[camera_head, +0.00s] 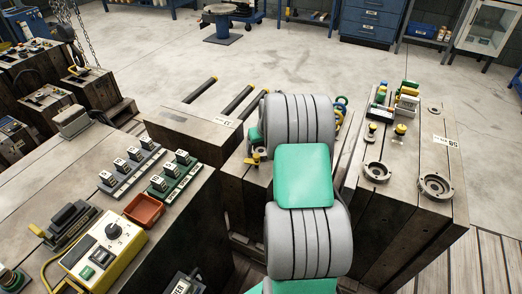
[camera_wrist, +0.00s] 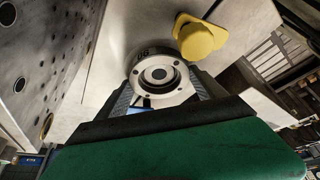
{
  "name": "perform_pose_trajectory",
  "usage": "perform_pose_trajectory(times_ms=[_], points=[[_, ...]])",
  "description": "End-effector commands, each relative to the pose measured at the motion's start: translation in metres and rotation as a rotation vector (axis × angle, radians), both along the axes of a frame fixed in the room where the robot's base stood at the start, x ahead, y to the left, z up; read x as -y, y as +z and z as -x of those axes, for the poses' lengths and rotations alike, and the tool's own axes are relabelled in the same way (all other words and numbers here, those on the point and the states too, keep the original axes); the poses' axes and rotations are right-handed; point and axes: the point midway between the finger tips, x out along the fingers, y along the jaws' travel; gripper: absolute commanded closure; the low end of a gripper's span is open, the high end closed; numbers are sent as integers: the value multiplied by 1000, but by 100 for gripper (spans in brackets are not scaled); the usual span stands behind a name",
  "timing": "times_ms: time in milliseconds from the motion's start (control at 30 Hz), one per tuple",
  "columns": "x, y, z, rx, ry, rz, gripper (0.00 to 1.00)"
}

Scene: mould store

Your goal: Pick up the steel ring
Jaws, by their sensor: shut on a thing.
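In the wrist view a round steel ring (camera_wrist: 160,76) with small bolt holes and a dark centre sits between the fingers of my gripper (camera_wrist: 160,98). The fingers are shut on it. Its near edge is partly covered by the fingers, and I cannot tell whether it is clear of the surface behind it. In the head view my grey and green arm hides my gripper and the held ring.
A yellow knob (camera_wrist: 200,38) is close beside the ring in the wrist view. On the right block (camera_head: 413,201) lie two round steel fittings (camera_head: 376,171) (camera_head: 435,185) and small yellow-topped pieces (camera_head: 400,130). Left is a bench with a yellow control box (camera_head: 103,248) and a red tray (camera_head: 143,210).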

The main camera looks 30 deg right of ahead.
Motion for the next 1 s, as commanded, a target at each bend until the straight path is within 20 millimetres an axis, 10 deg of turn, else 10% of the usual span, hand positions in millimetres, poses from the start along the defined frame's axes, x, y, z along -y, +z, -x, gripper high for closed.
perform_pose_trajectory(times_ms=[533, 1000], points=[[1, 12, -1, 4, 0, 2, 93], [-27, 103, 56, 5, -1, 3, 93]])
